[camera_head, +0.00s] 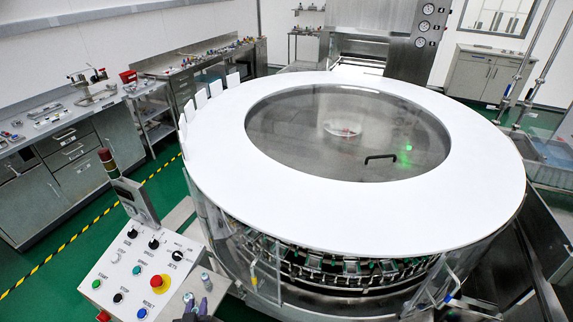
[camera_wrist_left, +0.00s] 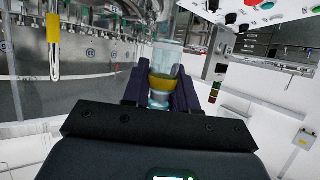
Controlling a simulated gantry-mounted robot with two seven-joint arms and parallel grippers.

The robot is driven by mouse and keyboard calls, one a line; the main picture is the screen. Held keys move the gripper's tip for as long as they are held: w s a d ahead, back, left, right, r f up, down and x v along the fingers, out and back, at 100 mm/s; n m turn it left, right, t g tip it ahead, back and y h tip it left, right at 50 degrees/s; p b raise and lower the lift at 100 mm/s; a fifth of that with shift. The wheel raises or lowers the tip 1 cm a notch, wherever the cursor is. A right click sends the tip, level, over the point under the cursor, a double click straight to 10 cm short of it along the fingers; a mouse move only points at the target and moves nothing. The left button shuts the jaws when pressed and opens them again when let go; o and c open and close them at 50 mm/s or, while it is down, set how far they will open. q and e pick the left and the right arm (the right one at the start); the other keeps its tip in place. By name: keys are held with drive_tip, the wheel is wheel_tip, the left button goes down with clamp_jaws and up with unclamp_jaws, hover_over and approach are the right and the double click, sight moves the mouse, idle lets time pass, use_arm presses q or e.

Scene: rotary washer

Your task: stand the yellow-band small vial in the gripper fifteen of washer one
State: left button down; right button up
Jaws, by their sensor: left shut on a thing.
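My left gripper (camera_head: 197,300) is at the bottom of the head view, in front of the washer and just right of the control panel. In the left wrist view its two dark fingers (camera_wrist_left: 161,92) are shut on the yellow-band small vial (camera_wrist_left: 166,60). The vial is clear glass with a yellow band (camera_wrist_left: 163,83) between the fingers. Washer one (camera_head: 475,150) is a large round machine with a white ring top. Its row of grippers (camera_head: 350,268) shows under the rim; I cannot read which is number fifteen. My right gripper is not in view.
The control panel (camera_head: 140,265) with buttons and a red-topped light post stands left of my gripper. Clear guard panels (camera_head: 215,225) surround the washer's side. A yellow-handled piece (camera_wrist_left: 53,45) hangs at left in the left wrist view. Benches (camera_head: 60,135) line the left wall.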

use_arm(q)
drive_tip(key=s+d+r+m+h+p, duration=0.1)
drive_tip(key=s+d+r+p, duration=0.1)
drive_tip(key=r+p, duration=0.5)
drive_tip(key=s+d+r+m+h+p, duration=0.1)
drive_tip(key=s+d+r+p, duration=0.1)
drive_tip(key=s+r+p, duration=0.3)
wheel_tip(320, 180, up, 8)
drive_tip(key=p, duration=0.3)
drive_tip(key=shift+d+h, duration=0.3)
drive_tip(key=shift+d, duration=0.1)
drive_tip(key=shift+f, duration=0.2)
